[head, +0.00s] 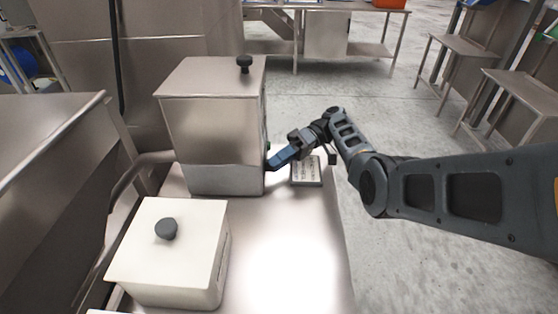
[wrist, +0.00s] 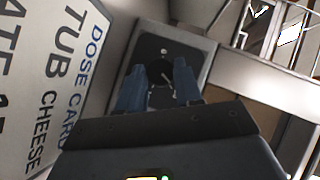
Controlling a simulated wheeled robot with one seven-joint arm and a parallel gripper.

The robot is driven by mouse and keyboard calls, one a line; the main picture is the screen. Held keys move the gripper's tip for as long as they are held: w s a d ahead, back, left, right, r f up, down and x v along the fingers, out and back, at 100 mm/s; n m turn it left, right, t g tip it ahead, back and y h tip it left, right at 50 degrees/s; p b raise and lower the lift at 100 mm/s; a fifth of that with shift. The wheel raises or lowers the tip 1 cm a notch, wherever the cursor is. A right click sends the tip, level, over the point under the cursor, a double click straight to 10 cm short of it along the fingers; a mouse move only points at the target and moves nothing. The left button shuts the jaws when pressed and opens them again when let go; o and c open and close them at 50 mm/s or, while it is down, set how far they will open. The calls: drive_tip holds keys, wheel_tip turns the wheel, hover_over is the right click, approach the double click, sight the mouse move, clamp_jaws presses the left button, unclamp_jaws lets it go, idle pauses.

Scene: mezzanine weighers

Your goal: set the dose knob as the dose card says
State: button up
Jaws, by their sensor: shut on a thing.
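The steel dosing machine (head: 213,130) stands on the bench. In the wrist view its dark dial plate (wrist: 152,46) carries the round black dose knob (wrist: 160,72), with a short pale pointer mark. My gripper (head: 272,163) reaches the machine's right side, its blue fingers (wrist: 158,82) either side of the knob and shut on it. The knob's face is partly hidden by the fingers, and any scale is too small to read. The dose card (wrist: 48,80) is at the left of the wrist view, tilted and cut off; "DOSE CARD", "TUB" and "CHEESE" are readable.
A white box (head: 150,255) with a dark top knob stands in front of the machine on the steel bench (head: 300,270). The bench's front part is clear. Steel tables (head: 380,50) stand across the open floor (head: 400,120).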

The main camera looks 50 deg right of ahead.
drive_tip(key=o, duration=1)
drive_tip(key=shift+o, duration=0.2)
drive_tip(key=shift+d, duration=0.1)
drive_tip(key=shift+v, duration=3.8)
drive_tip(key=shift+s, duration=0.1)
